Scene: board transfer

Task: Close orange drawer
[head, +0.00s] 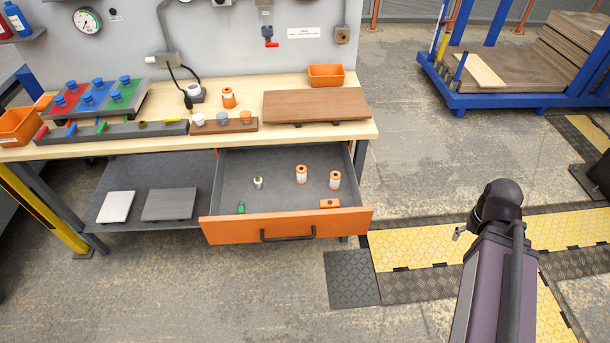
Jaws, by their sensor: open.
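The orange drawer (223,231) is pulled out from under the workbench, on its right side. Its orange front has a dark bar handle (287,234). Inside the grey tray lie two orange-and-white cylinders (301,175), a small pale fitting (258,183), a small green piece (241,208) and a flat orange block (330,203). My gripper (459,233) shows only in small part beside my dark arm, to the right of the drawer and well apart from it. Its jaws are open and hold nothing that I can see.
The workbench (230,93) carries a brown board (315,104), orange bins (326,75) and a colored peg panel (92,98). A lower shelf (130,180) is left of the drawer. A blue cart (480,98) stands back right. The floor before the drawer is clear.

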